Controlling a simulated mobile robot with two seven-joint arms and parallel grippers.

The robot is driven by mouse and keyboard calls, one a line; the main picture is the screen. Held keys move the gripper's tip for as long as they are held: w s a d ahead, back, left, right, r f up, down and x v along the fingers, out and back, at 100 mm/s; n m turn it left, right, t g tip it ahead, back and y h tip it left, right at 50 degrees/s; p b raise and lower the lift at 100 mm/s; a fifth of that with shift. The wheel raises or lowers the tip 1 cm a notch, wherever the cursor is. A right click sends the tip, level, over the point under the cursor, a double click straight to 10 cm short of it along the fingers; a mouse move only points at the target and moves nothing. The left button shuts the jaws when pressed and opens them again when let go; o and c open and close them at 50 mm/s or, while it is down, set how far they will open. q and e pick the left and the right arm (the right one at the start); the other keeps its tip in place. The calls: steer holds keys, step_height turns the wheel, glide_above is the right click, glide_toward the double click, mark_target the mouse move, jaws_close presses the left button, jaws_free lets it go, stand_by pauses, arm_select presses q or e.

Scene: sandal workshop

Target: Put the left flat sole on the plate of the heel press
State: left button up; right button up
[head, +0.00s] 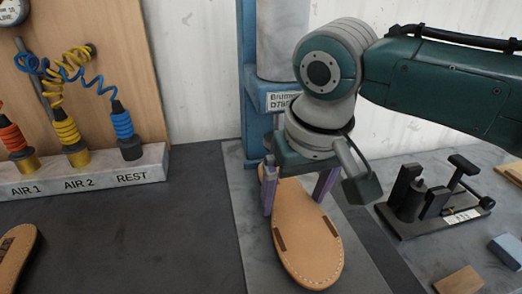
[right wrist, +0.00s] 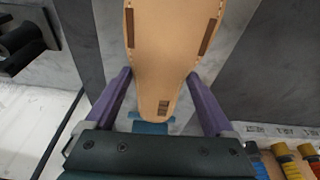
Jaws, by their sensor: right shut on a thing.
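A tan flat sole (head: 308,250) with a stitched edge and dark brown slots is between the purple fingers of my right gripper (head: 293,205). In the right wrist view the fingers press on both sides of its narrower end, and the sole (right wrist: 165,50) shows a dark stamp near that end. The sole lies over the grey plate (head: 237,190) of the heel press (head: 251,110), its wide end towards me. I cannot tell whether it touches the plate. Another tan sole (head: 17,252) lies at the left edge of the head view. My left gripper is out of view.
An air-hose rack (head: 90,180) with coloured nozzles stands at the left. A small black clamp fixture (head: 435,205) stands to the right. A tan block (head: 459,281) and a blue-grey block (head: 507,250) lie at lower right. The dark bench left of the plate is mostly clear.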

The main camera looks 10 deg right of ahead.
steer(key=shift+p, duration=0.35)
stand_by(0.3)
stand_by(0.5)
steer(key=shift+f, duration=0.4)
steer(key=o, duration=1)
